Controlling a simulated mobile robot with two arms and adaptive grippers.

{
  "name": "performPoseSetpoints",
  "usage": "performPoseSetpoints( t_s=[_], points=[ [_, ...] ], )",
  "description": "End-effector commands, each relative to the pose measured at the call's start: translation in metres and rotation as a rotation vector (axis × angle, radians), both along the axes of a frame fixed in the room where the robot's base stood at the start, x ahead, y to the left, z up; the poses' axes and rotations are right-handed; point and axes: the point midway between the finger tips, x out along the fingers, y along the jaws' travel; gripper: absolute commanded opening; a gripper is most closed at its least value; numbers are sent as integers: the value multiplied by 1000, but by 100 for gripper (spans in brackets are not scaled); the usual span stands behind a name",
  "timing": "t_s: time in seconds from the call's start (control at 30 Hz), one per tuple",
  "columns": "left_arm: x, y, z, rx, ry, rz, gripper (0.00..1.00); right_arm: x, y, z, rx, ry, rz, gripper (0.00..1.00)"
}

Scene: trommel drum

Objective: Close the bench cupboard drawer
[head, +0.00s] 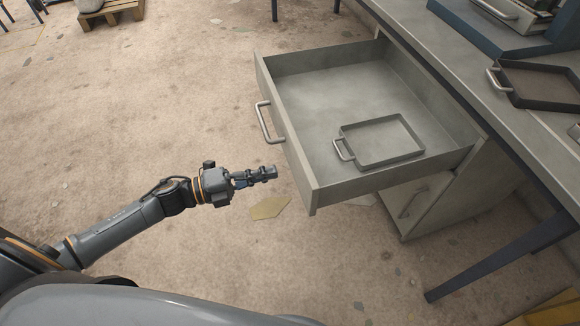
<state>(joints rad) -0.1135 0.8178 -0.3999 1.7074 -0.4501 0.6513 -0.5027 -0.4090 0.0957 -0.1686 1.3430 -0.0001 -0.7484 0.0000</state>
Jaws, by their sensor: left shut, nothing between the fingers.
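The cupboard drawer (297,157) is pulled far out from under the bench, its front facing left in the head view. A metal bar handle (268,122) is on the outside of its front. A small grey tray with a handle (378,141) lies inside the drawer. My left gripper (272,173) is shut and empty. In the picture it is just left of the drawer front, below the handle, with a gap between. My right gripper does not show.
The bench top (437,35) carries a dark tray (540,84) and blue equipment (500,35) at the right. The cupboard's lower front (418,205) is below the drawer. A dark bench leg (490,262) slants at lower right.

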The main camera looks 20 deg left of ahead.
Motion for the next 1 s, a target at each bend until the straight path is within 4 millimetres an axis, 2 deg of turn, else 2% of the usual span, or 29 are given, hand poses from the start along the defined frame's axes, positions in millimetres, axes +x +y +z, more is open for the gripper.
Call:
performPoseSetpoints(
  t_s=[0.13,0.33,1.0],
  points=[
    [17,-24,1,-2,-2,0,0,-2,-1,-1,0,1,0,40],
    [30,-43,0,-2,2,2,0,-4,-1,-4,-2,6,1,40],
    [37,-54,0,-1,2,1,0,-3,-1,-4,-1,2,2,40]
  ],
)
